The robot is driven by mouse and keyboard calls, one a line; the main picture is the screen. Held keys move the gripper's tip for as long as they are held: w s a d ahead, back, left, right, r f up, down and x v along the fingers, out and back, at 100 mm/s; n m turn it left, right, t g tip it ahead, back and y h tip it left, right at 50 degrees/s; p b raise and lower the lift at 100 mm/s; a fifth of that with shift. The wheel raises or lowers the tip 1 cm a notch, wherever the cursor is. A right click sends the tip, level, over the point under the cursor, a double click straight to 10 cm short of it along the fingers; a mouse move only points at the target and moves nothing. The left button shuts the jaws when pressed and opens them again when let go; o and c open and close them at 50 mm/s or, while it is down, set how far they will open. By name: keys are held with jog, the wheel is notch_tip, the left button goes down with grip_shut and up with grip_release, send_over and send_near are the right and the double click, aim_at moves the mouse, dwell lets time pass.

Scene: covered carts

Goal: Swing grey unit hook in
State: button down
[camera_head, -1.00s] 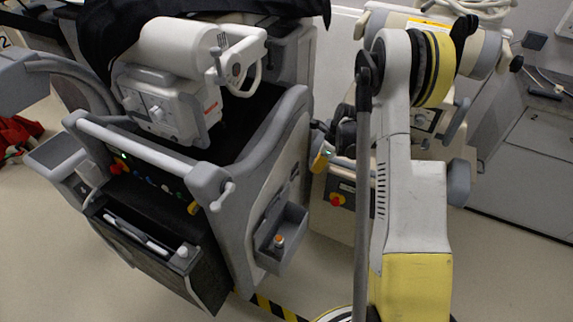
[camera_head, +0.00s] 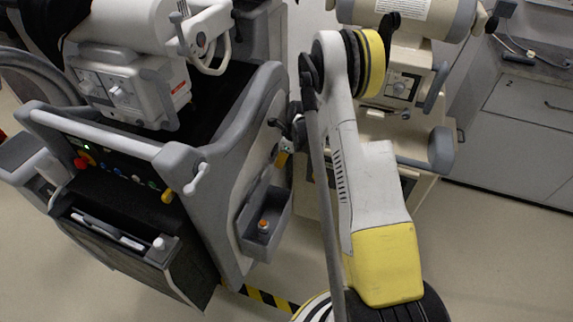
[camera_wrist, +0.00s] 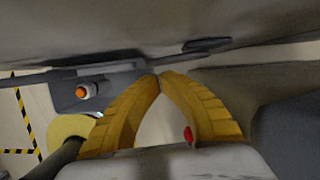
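The grey unit (camera_head: 225,185) is the large covered cart at left in the head view, with a side bin (camera_head: 262,238) on its right wall. My gripper (camera_head: 282,160) is small there, with yellow fingers beside that wall, above the bin. In the wrist view, the two yellow fingers of my gripper (camera_wrist: 159,76) meet at their tips, with nothing clear between them. A small dark piece (camera_wrist: 207,44) on the grey surface ahead may be the hook; I cannot be sure. The fingertips are close to this surface; contact cannot be told.
An orange-topped bottle (camera_head: 263,226) stands in the bin. A beige machine (camera_head: 405,85) stands behind my arm at right, near grey cabinets (camera_head: 520,125). Yellow-black tape (camera_head: 262,297) marks the floor. Open floor lies at lower right.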

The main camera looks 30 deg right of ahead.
dwell(0.3)
jog(key=shift+w+a, duration=0.5)
jog(key=shift+a, duration=0.05)
